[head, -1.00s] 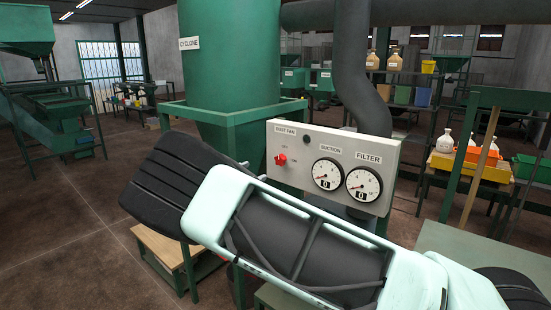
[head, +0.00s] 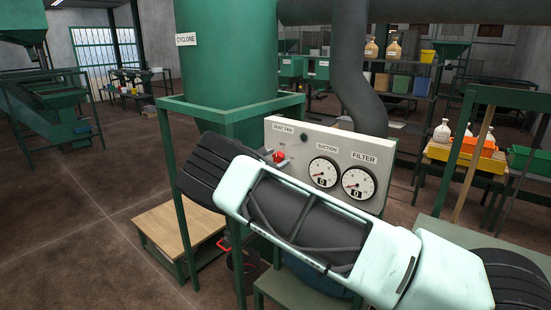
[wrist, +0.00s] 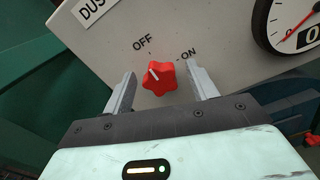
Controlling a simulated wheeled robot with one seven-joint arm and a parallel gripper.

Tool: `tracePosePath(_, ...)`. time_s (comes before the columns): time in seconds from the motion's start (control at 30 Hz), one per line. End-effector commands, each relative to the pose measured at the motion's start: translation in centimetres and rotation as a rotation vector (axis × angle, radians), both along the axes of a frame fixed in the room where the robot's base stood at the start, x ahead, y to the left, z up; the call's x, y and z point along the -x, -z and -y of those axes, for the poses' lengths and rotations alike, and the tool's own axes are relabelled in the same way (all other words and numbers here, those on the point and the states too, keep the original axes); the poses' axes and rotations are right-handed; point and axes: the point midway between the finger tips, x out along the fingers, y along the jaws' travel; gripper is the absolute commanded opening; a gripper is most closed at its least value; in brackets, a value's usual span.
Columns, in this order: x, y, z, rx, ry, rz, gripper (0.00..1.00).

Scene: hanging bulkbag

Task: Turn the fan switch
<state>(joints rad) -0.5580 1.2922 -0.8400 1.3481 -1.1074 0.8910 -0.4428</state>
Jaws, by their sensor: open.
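The fan switch is a red star-shaped knob (wrist: 158,77) on a pale control panel (wrist: 150,20). In the wrist view its white pointer line leans toward the OFF label, with ON to the right. My gripper (wrist: 160,88) is open, one finger on each side of the knob, with visible gaps and no clear contact. In the head view the knob (head: 279,156) shows just above my arm, beneath the DUST FAN label.
The suction gauge (head: 323,172) and filter gauge (head: 359,183) sit right of the knob, both reading 0. The green cyclone (head: 225,70) and its frame stand behind and left. A wooden-topped platform (head: 180,232) stands low at left. Open floor lies farther left.

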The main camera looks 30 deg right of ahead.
Motion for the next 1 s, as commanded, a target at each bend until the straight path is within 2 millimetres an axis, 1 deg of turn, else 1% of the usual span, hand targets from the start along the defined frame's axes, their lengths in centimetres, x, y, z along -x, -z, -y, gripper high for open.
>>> tracePosePath(0.07,0.00,0.02,-0.02,0.000,0.000,0.000,0.58)
tracePosePath(0.1,0.01,0.01,-0.03,0.000,0.000,0.000,0.52)
tracePosePath(0.17,0.01,0.01,-0.03,0.000,0.000,0.000,0.36)
tracePosePath(0.2,0.01,0.01,-0.04,0.000,0.000,0.000,0.25)
tracePosePath(0.23,0.01,0.01,-0.04,0.000,0.000,0.000,0.16)
tracePosePath(0.27,0.01,0.01,-0.04,0.000,0.000,0.000,0.13)
tracePosePath(0.47,0.02,0.08,-0.06,-0.002,0.000,0.006,0.13)
tracePosePath(0.67,0.02,0.39,-0.11,-0.021,-0.001,0.056,0.13)
tracePosePath(0.87,0.08,0.77,-0.11,-0.063,0.000,0.175,0.13)
tracePosePath(1.0,0.08,0.96,-0.12,-0.107,-0.001,0.292,0.13)
